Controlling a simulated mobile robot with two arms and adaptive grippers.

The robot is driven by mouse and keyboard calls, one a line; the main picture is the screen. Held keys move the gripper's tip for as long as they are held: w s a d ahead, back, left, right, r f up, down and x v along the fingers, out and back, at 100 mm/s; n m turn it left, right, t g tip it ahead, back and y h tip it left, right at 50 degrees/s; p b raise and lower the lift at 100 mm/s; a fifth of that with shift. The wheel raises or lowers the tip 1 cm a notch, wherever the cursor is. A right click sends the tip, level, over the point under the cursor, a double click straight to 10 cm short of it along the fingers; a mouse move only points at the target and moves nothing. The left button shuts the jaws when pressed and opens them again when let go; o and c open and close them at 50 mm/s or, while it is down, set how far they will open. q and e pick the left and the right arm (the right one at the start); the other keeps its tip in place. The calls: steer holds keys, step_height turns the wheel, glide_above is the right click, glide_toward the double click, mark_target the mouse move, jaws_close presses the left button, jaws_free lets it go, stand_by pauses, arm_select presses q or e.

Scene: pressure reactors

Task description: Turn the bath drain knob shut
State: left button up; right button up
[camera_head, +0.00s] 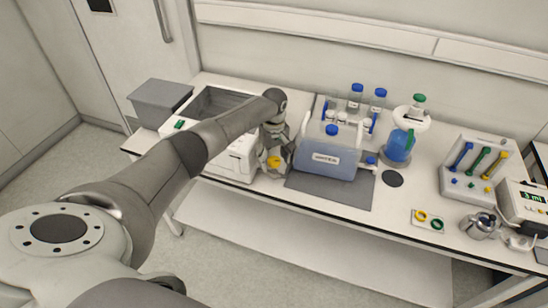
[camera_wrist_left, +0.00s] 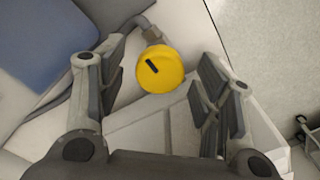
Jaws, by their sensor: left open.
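The yellow drain knob (camera_wrist_left: 160,70) is round with a dark slot-like mark, on a grey pipe fitting (camera_wrist_left: 147,30). In the head view the knob (camera_head: 273,161) sits at the front right corner of the white bath (camera_head: 240,157). My left gripper (camera_wrist_left: 160,95) is open, with its fingers on either side of the knob and a visible gap to each. In the head view the left gripper (camera_head: 278,153) is over the knob and partly hides the area around it. My right gripper is not in view.
A blue-filled carboy (camera_head: 325,158) on a dark mat (camera_head: 330,191) stands close to the right of the gripper. Bottles with blue caps (camera_head: 355,92) stand behind it. A grey bin (camera_head: 160,101) is at the left. The bench's front edge is close to the knob.

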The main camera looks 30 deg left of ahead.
arm_select(q)
steer(key=shift+c, duration=0.4)
steer(key=c, duration=0.9)
steer(key=shift+c, duration=0.2)
steer(key=m+p, duration=0.1)
steer(key=m, duration=0.7)
steer(key=shift+m+p, duration=0.3)
steer(key=shift+p, duration=0.05)
steer(key=m, duration=0.9)
steer(key=shift+r, duration=0.1)
